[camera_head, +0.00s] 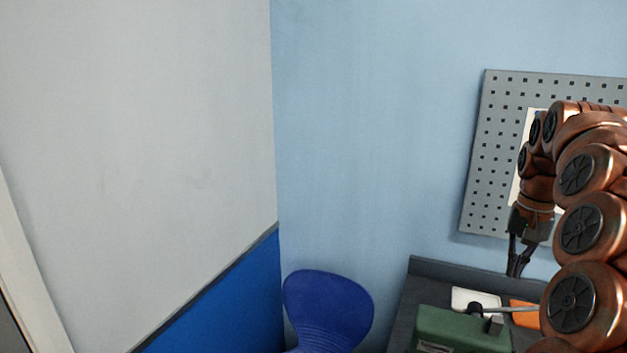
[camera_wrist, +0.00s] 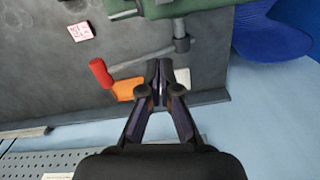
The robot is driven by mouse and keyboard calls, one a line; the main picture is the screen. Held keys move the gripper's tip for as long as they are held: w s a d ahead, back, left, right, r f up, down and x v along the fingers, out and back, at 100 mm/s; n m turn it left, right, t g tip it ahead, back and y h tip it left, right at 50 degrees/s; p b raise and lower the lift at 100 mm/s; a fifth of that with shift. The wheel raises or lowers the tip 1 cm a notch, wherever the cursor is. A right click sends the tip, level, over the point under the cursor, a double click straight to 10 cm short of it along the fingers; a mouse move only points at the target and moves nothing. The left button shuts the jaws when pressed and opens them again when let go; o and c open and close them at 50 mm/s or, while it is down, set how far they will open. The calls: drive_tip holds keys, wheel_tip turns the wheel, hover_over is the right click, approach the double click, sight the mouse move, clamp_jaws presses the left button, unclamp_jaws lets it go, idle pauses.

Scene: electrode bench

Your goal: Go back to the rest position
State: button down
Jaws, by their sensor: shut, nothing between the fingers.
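My gripper (camera_wrist: 160,84) is shut with nothing between its fingertips in the wrist view. In the head view my gripper (camera_head: 515,268) hangs downward at the right, in front of the blue wall and near the bench's back edge. My copper-coloured arm fills the right side of that view. The bench (camera_head: 397,318) is dark grey. Its bare top also shows in the wrist view (camera_wrist: 40,75). No rest position marker shows in either view.
A green device (camera_head: 450,330) with a metal rod stands on the bench, near a white piece (camera_head: 475,299) and an orange piece (camera_head: 525,314). A blue chair (camera_head: 328,305) stands left; a pegboard (camera_head: 483,160) hangs behind.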

drive_tip(key=s+a+f+n, duration=0.25)
drive_tip(key=s+a, duration=0.25)
drive_tip(key=a, duration=0.5)
drive_tip(key=s+a+f+n, duration=0.1)
drive_tip(key=s+a+n, duration=0.3)
drive_tip(key=a, duration=0.6)
drive_tip(key=s+a+f, duration=0.2)
drive_tip(key=s+f, duration=0.1)
drive_tip(key=s, duration=0.3)
drive_tip(key=s+a+f+g, duration=0.1)
drive_tip(key=s+a+f, duration=0.1)
drive_tip(key=s, duration=0.5)
drive_tip(key=s+a+f+n, duration=0.1)
drive_tip(key=s+a+f, duration=0.1)
drive_tip(key=s+f, duration=0.3)
drive_tip(key=shift+s+a+g, duration=0.4)
drive_tip(key=shift+s, duration=0.75)
